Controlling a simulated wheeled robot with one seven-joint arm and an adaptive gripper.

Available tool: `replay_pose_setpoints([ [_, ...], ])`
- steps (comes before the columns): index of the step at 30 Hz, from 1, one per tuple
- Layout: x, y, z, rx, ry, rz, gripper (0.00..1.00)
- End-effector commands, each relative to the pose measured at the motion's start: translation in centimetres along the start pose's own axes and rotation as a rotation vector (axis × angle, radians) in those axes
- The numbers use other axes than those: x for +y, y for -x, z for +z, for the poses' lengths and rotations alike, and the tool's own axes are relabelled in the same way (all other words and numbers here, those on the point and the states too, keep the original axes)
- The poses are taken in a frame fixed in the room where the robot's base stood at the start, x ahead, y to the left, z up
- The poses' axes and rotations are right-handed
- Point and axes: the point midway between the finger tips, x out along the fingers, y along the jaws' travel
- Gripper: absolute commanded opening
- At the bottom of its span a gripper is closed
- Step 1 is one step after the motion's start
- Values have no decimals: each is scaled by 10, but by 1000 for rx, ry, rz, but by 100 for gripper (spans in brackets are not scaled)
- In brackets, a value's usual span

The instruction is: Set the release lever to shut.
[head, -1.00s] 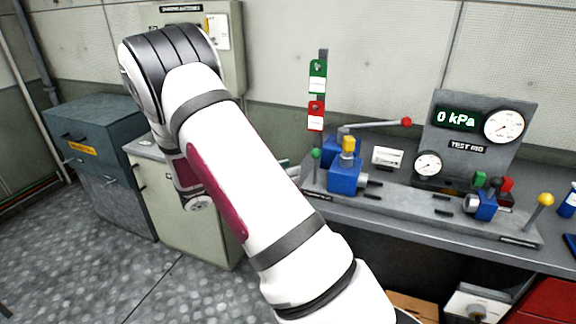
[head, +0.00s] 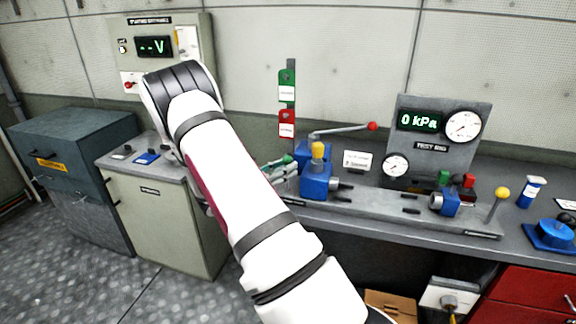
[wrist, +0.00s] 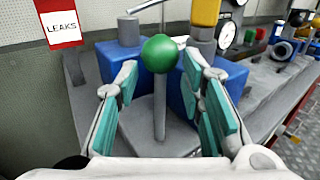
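The lever with a green ball knob (wrist: 160,53) and a grey stem stands about upright in front of a blue block (wrist: 176,90) on the test rig. I take it for the release lever, but no label on it is readable. My gripper (wrist: 165,105) is open, with a teal-padded finger on each side of the stem and the ball just beyond and above. I cannot tell whether either finger touches it. In the head view my gripper (head: 280,166) shows partly behind my arm, beside the rig's left blue block (head: 317,180).
A red-knobbed handle (head: 372,127) reaches right above the rig. A yellow-knobbed lever (head: 501,194) stands at the rig's right end. The display (head: 420,121) reads 0 kPa. Green and red tags (head: 287,104) hang behind. A grey-green cabinet (head: 165,220) stands left.

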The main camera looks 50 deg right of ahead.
Motion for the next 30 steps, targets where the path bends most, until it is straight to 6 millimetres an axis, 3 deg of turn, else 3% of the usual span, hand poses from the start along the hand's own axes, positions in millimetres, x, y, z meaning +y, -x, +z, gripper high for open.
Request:
replay_pose_setpoints([
  [4,-1,-12,0,0,1,-1,36],
  [14,0,-14,0,0,1,0,36],
  [19,0,-14,0,0,0,1,0],
  [30,0,-11,-1,-20,-11,4,0],
])
